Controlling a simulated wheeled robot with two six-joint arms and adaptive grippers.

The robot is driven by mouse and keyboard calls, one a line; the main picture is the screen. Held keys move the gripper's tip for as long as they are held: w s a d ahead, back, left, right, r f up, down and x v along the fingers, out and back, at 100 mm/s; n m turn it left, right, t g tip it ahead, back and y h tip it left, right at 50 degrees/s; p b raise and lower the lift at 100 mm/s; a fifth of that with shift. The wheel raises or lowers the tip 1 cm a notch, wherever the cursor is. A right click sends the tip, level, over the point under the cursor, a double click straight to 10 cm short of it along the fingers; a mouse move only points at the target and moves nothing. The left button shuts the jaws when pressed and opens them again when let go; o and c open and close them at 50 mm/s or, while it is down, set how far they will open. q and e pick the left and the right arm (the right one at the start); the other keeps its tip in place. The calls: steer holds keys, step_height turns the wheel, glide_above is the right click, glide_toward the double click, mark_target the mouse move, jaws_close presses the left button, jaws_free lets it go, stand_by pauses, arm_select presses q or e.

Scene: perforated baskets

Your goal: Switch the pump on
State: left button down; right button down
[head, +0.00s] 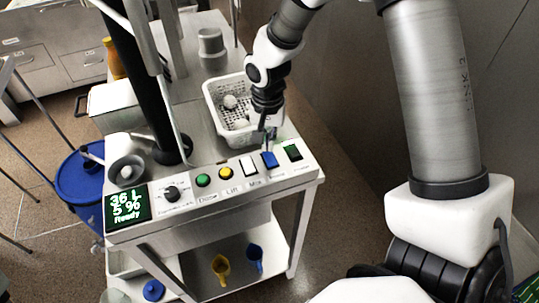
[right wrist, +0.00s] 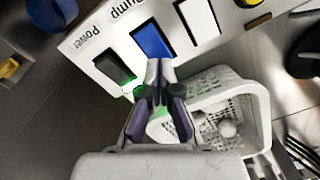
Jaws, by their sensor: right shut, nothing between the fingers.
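The pump switch is a blue rocker (head: 269,160) on the white control panel (head: 222,184), between a white rocker (head: 248,167) and the dark power rocker (head: 292,152). In the right wrist view the blue rocker (right wrist: 153,42) sits beside the label "Pump". My right gripper (head: 267,148) is shut and empty, pointing down at the blue rocker. In the right wrist view its fingertips (right wrist: 159,68) overlap the rocker's near edge; I cannot tell whether they touch. Green light shows at the end of the power rocker (right wrist: 113,68). My left gripper is not in view.
A white perforated basket (head: 211,104) with pale round things stands behind the panel, close to my right gripper. The panel also has a lit display (head: 127,205), a knob (head: 171,193), a green button (head: 203,181) and a yellow button (head: 225,173).

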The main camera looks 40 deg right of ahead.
mark_target(268, 154)
steer(key=shift+f+b, duration=0.75)
steer(key=shift+f, duration=0.45)
stand_by(0.3)
step_height(268, 154, up, 7)
steer(key=p, duration=0.6)
steer(key=shift+w+r, duration=0.1)
stand_by(0.3)
